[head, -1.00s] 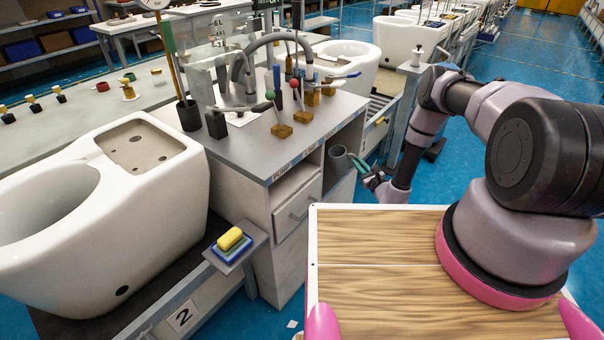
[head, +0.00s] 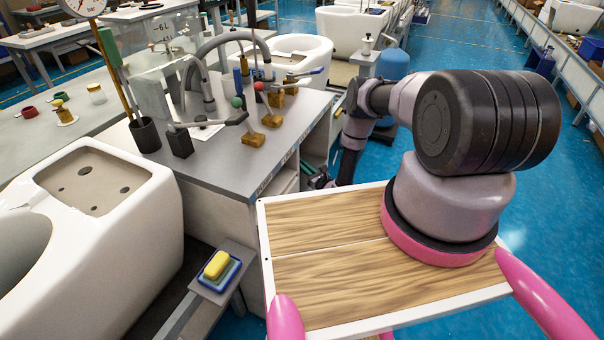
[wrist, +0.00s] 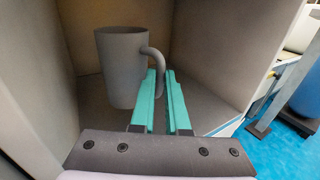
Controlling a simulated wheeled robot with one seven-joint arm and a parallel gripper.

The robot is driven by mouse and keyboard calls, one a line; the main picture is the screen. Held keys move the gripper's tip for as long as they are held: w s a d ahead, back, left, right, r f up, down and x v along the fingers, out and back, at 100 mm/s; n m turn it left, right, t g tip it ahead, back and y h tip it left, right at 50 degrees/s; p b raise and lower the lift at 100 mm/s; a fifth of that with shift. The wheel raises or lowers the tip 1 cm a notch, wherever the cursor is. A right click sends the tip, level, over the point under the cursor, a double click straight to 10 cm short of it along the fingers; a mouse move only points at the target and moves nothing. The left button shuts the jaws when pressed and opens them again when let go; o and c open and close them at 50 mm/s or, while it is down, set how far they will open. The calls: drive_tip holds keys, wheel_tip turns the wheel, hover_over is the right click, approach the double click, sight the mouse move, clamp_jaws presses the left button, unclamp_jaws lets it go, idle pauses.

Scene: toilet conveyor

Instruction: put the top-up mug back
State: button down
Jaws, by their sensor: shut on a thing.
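The grey mug (wrist: 122,70) is upright inside an open compartment (wrist: 82,30), in the wrist view, with its handle to the right. My gripper (wrist: 163,78) has its teal fingers at the handle, shut on it. Whether the mug's base touches the compartment floor I cannot tell. In the head view, my gripper (head: 318,180) is low beside the workbench cabinet (head: 222,222), and the mug is hidden there.
The bench top holds a dark tool cup (head: 145,135), a curved grey pipe and several small wooden-based tools. A white toilet (head: 150,215) stands at left. A yellow sponge (head: 217,264) lies on a small side shelf. Blue floor is open at right.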

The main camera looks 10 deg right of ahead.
drive_tip(key=shift+f, duration=1.65)
drive_tip(key=shift+f, duration=0.1)
drive_tip(key=c, duration=0.9)
unclamp_jaws()
drive_tip(key=v, duration=1.2)
drive_tip(key=shift+s, duration=0.15)
